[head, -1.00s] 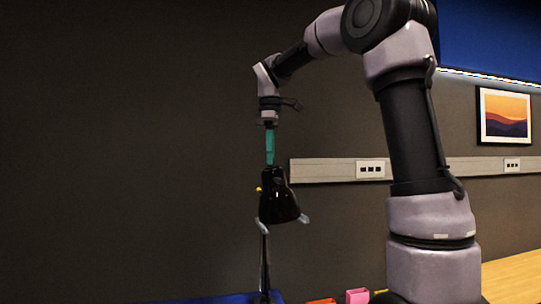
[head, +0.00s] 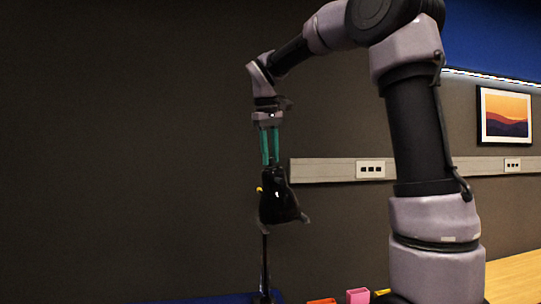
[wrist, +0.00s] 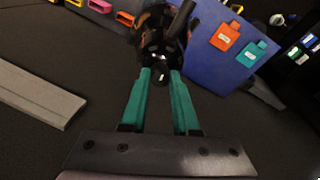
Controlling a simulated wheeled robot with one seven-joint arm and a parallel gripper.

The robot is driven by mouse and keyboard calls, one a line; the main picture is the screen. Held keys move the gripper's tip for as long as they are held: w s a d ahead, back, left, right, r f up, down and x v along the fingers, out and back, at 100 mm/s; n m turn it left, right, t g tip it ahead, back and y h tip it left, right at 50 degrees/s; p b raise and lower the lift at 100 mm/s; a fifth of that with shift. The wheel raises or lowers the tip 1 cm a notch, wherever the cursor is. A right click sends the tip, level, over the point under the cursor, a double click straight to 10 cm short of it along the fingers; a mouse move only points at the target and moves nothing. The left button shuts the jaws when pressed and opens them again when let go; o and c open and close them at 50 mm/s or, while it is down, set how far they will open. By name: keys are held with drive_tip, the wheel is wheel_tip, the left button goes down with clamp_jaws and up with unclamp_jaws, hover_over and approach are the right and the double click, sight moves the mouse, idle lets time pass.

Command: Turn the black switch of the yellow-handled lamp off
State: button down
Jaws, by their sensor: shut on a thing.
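The black lamp head (head: 284,204) hangs upside down like a bell on a thin dark stem (head: 264,262), with a small yellow handle (head: 259,189) at its left side. My gripper (head: 270,166) points down onto the top of the lamp head. In the wrist view, my gripper's teal fingers (wrist: 160,75) close around a small black piece (wrist: 160,74) on top of the lamp, which seems to be the switch. The fingers hide most of it, so its exact turn angle cannot be read. The lamp head (wrist: 152,40) shows beyond the fingertips.
A blue surface (head: 215,300) lies under the lamp; in the wrist view it carries an orange tag (wrist: 225,37) and a teal tag (wrist: 251,53). A pink box (head: 358,296) and an orange box (head: 321,301) stand to the right. A grey wall rail (head: 322,170) runs behind.

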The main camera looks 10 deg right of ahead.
sight(267, 169)
drive_tip(key=shift+m, duration=0.6)
drive_tip(key=c, duration=0.7)
unclamp_jaws()
drive_tip(key=shift+o, duration=0.2)
wheel_tip(267, 169, up, 11)
drive_tip(key=s+a, duration=0.1)
drive_tip(key=shift+s+a+f, duration=0.2)
drive_tip(key=shift+s+a, duration=0.05)
drive_tip(key=shift+s, duration=0.15)
